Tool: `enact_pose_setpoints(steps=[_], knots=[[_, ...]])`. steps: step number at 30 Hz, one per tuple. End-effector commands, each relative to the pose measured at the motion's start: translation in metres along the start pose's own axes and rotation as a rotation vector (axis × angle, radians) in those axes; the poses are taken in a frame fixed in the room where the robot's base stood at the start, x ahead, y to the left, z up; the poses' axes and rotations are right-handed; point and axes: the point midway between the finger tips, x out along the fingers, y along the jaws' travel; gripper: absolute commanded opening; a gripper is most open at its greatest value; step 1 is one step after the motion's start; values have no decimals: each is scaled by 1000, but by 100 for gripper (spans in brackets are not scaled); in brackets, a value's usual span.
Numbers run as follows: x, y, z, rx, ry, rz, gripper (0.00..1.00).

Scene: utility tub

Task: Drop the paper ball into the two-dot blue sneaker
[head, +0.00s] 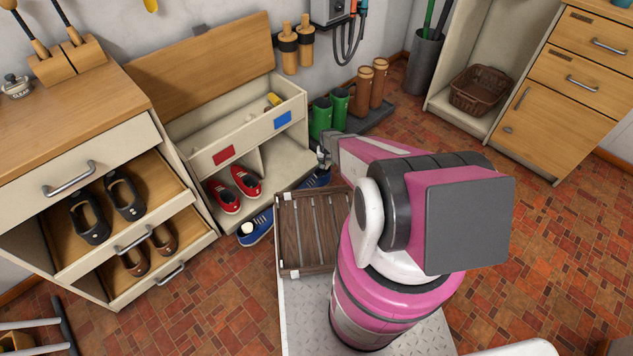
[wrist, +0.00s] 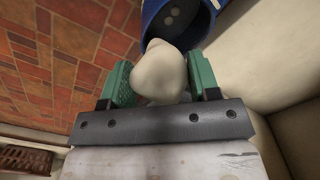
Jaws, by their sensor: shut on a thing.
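My gripper (wrist: 160,84) is shut on the white, crumpled paper ball (wrist: 160,66), which sits between its green finger pads. The two-dot blue sneaker (wrist: 205,22) is just beyond the ball in the wrist view, with two pale dots showing at the top edge; the ball hides part of it. In the head view my gripper (head: 324,155) is above a blue sneaker (head: 318,180) partly hidden by the arm. The ball is not clear there. Another blue sneaker (head: 258,226) with a pale patch lies on the floor to the left; its dots cannot be read.
Red shoes (head: 236,187) stand in the open bench (head: 246,132), left of my gripper. Green boots (head: 330,115) and brown boots (head: 371,85) stand behind. A slatted wooden crate (head: 309,270) is near my base. Open shoe drawers (head: 150,212) are at left. Floor at right is clear.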

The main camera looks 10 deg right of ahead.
Motion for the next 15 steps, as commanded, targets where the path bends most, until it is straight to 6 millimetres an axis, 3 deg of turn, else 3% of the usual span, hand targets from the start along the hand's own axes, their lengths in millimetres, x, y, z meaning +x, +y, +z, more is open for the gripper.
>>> enact_pose_setpoints(steps=[3,4,6,15], knots=[[0,0,0,0,0,0,34],[0,0,0,0,0,0,66],[0,0,0,0,0,0,86],[-1,0,0,0,0,0,86]])
